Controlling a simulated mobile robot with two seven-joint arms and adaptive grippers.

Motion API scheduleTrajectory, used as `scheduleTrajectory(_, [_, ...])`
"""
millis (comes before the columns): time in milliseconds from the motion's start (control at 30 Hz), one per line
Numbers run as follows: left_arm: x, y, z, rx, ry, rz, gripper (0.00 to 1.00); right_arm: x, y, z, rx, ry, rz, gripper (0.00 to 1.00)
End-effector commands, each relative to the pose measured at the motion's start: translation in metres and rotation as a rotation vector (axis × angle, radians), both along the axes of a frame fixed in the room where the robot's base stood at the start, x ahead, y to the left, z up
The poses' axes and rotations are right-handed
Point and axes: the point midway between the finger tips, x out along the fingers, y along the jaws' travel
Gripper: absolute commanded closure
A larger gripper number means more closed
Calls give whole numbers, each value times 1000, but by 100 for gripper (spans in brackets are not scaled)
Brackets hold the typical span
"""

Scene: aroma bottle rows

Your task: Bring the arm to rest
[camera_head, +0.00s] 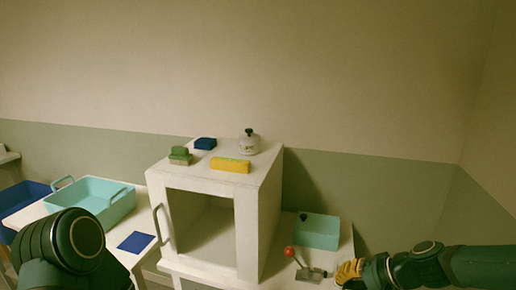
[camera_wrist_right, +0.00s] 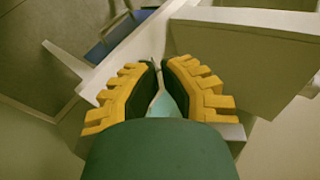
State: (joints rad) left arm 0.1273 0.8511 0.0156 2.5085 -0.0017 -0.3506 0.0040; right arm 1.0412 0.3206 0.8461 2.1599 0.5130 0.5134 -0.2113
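My right arm (camera_head: 420,265) reaches in from the right edge in the head view. Its yellow-fingered gripper (camera_head: 346,272) is at the right end of the white table, beside the red-knobbed lever (camera_head: 290,252). In the right wrist view, the two fingers of the right gripper (camera_wrist_right: 160,65) stand close together with a narrow gap between them. Nothing is clearly held; pale and teal surfaces show through the gap. A dark green part of my left arm (camera_head: 75,235) shows at the lower left; its gripper is out of view.
A white open-fronted box (camera_head: 256,225) stands mid-table. On top are a yellow block (camera_head: 230,165), green blocks (camera_head: 180,156), a blue block (camera_head: 205,143) and a white lidded jar (camera_head: 249,143). A teal bin (camera_head: 318,232) is behind the lever; a teal tray (camera_head: 118,209) is left.

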Motion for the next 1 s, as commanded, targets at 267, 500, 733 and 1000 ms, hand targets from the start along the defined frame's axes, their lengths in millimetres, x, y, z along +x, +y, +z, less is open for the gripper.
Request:
scheduleTrajectory(267, [0, 0, 0, 0, 0, 0, 37, -12, 25, -60, -62, 58, 27, 100])
scheduleTrajectory(500, [0, 0, 0, 0, 0, 0, 37, -42, 62, -137, -174, 114, 96, 100])
scheduleTrajectory(733, [0, 0, 0, 0, 0, 0, 37, -100, 98, -218, -348, 132, 233, 100])
scheduleTrajectory(1000, [0, 0, 0, 0, 0, 0, 37, -143, 106, -257, -475, 98, 345, 100])
